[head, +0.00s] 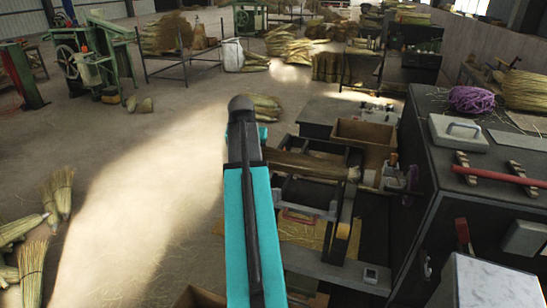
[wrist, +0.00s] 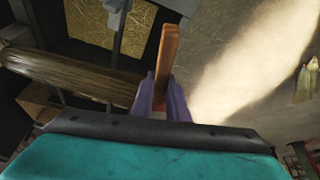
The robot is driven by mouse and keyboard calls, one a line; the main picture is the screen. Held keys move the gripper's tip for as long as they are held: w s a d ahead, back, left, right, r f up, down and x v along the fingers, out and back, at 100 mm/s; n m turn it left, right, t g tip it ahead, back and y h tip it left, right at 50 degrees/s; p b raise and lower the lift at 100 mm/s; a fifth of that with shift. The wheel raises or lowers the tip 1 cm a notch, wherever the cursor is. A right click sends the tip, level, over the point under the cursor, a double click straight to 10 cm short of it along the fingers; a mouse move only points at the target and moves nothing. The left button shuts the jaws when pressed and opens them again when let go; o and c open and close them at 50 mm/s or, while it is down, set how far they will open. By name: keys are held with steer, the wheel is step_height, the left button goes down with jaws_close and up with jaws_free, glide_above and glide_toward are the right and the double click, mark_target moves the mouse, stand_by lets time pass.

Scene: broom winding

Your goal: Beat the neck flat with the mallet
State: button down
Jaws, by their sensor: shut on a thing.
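In the wrist view my gripper (wrist: 163,103) has its two purple fingers closed around an orange-brown wooden bar, which looks like the handle of the mallet (wrist: 167,55). The mallet's head cannot be made out. The broom (wrist: 70,72), a bundle of brown straw, lies to the left of the gripper, apart from the bar. In the head view the broom (head: 300,165) lies across the dark winding machine (head: 350,205), to the right of my teal arm. Its neck seems to be toward the right end. My gripper is hidden in the head view.
A dark cabinet at right bears a metal box (head: 458,132), purple twine (head: 471,99) and a red rod (head: 500,177) on wooden rests. A wooden box (head: 365,135) stands behind the broom. Straw bundles lie on the floor at lower left (head: 32,265).

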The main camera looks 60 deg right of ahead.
steer(key=w+a+f+n+t+y+b, duration=0.1)
steer(key=w+a+n, duration=0.2)
steer(key=w+a, duration=0.9)
steer(key=w+a+n+t+y+b, duration=0.1)
steer(key=w+a+n, duration=0.3)
steer(key=w+a, duration=0.85)
steer(key=w+a+f+n+t+y+b, duration=0.1)
steer(key=a+n, duration=0.5)
steer(key=a, duration=2.9)
steer(key=shift+w+f+n+y+b, duration=0.4)
steer(key=shift+w+y, duration=0.3)
steer(key=shift+w, duration=0.45)
